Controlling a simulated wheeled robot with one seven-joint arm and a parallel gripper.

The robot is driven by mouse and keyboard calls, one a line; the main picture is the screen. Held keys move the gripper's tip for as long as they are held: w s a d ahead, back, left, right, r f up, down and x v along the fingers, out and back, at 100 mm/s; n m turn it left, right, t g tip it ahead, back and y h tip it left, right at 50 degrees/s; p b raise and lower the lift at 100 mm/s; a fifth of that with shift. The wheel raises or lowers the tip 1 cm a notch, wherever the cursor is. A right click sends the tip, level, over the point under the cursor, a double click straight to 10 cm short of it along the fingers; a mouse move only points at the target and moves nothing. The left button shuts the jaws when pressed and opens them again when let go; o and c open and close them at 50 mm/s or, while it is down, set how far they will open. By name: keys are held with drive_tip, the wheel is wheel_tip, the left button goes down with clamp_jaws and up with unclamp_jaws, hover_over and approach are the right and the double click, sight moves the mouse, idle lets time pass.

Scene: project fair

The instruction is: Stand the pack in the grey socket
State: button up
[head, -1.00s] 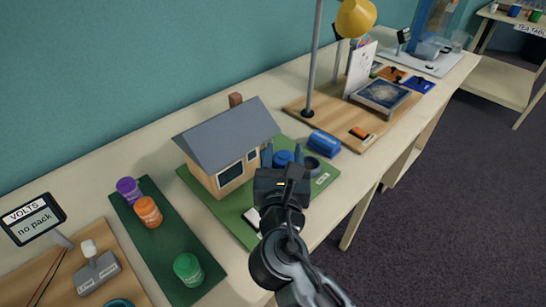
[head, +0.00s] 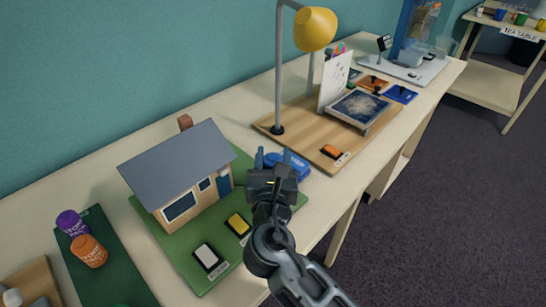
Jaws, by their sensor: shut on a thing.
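My gripper (head: 272,158) reaches over the right end of the green house board (head: 190,266). Its fingers are closed around a blue pack (head: 272,161), mostly hidden by the gripper's own body. The grey socket does not show now; my gripper and wrist cover that part of the board. How high the pack is above the socket, or whether it touches it, I cannot tell. The model house (head: 180,178) stands on the board, left of my gripper.
A blue box (head: 298,163) lies on the table just behind and right of my gripper. A wooden lamp board (head: 300,146) stands beyond it.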

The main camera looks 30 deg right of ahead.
drive_tip(key=shift+f+b, duration=1.6)
drive_tip(key=shift+f, duration=0.25)
drive_tip(key=shift+r+p, duration=0.1)
drive_tip(key=shift+p, duration=0.5)
drive_tip(key=shift+f+b, duration=0.4)
drive_tip(key=shift+f, duration=0.3)
drive_tip(key=o, duration=0.9)
drive_tip(key=shift+s+a, duration=0.1)
drive_tip(key=shift+p+v, duration=1.3)
drive_tip(key=shift+v, duration=4.1)
drive_tip(key=shift+s, duration=0.1)
